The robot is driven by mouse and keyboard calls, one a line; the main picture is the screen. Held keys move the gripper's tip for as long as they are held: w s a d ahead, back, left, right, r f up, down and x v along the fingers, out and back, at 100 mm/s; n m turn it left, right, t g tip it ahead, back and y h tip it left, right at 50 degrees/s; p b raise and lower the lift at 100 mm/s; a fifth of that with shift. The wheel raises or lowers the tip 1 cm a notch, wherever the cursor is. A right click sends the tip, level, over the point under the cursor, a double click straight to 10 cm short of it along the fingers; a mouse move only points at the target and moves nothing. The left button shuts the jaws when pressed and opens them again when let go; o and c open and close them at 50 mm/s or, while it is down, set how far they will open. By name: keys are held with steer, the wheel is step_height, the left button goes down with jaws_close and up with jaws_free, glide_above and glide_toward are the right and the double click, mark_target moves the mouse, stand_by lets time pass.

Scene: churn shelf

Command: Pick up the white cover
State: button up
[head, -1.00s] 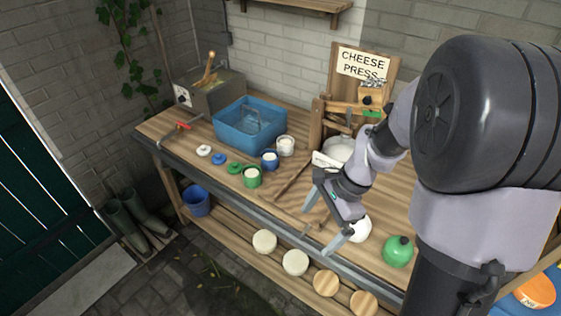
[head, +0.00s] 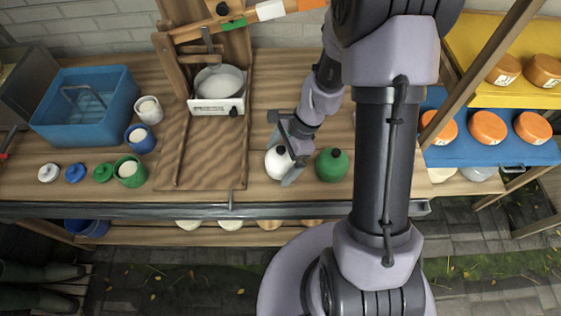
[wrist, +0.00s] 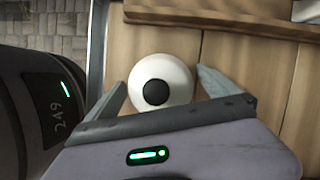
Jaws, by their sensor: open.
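The white cover (head: 277,165) is a round white dome with a black knob, standing on the wooden bench near its front edge. In the wrist view the white cover (wrist: 178,72) lies between my fingers, its black knob facing the camera. My gripper (head: 283,158) is at the cover, with a finger showing on either side of it. The gripper (wrist: 161,84) is open in the wrist view. I cannot tell whether either finger touches the cover.
A green cover (head: 331,165) stands close to the right of the white one. A cheese press (head: 213,85) with a pan, a ridged board (head: 190,160), jars and a blue tub (head: 60,115) are to the left. Shelves with orange cheeses (head: 488,127) stand at the right.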

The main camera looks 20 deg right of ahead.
steer(key=shift+r, duration=0.1)
steer(key=shift+c, duration=0.2)
steer(key=c, duration=1.4)
